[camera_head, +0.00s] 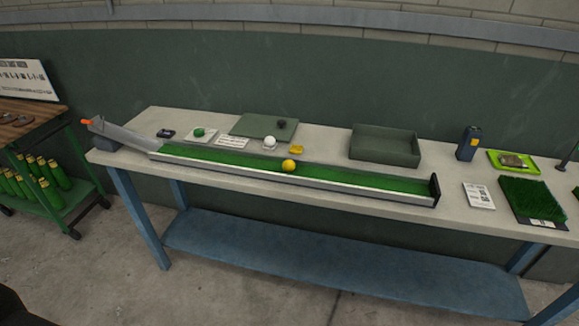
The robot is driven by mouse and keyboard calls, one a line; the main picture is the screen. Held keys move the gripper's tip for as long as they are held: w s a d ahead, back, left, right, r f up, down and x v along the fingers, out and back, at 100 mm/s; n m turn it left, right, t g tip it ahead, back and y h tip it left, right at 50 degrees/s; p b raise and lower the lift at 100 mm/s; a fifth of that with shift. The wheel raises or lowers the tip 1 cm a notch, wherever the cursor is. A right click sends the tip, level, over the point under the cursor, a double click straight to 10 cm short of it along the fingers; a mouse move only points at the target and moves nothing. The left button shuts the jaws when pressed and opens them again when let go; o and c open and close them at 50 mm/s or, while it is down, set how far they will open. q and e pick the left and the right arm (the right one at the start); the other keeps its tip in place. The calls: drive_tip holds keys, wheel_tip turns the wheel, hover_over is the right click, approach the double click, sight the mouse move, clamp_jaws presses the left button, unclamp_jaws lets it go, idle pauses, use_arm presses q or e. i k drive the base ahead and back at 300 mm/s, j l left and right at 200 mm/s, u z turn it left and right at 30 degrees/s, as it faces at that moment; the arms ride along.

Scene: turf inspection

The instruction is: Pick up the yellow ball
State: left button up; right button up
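The yellow ball (289,165) rests on the green turf strip of a long, low channel (340,186) on the table, near the middle of its length. The channel has pale metal side walls, a sloped ramp (125,135) at its left end and a dark stop (434,189) at its right end. Nothing covers the ball from above. Neither of my grippers shows in the head view. A dark shape at the bottom left corner is too cut off to identify.
The long table (170,118) has blue legs and a lower shelf. Behind the channel are a white ball (270,142), a green ball (199,132), a dark ball (281,124), a yellow item (295,150) and a grey-green tray (386,159). A turf sample (532,199) lies right.

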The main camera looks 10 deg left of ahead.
sight(288, 165)
drive_tip(key=i+j+z, duration=0.15)
drive_tip(key=j+z, duration=0.3)
drive_tip(key=j, duration=0.45)
drive_tip(key=j+z, duration=0.45)
drive_tip(key=j, duration=0.45)
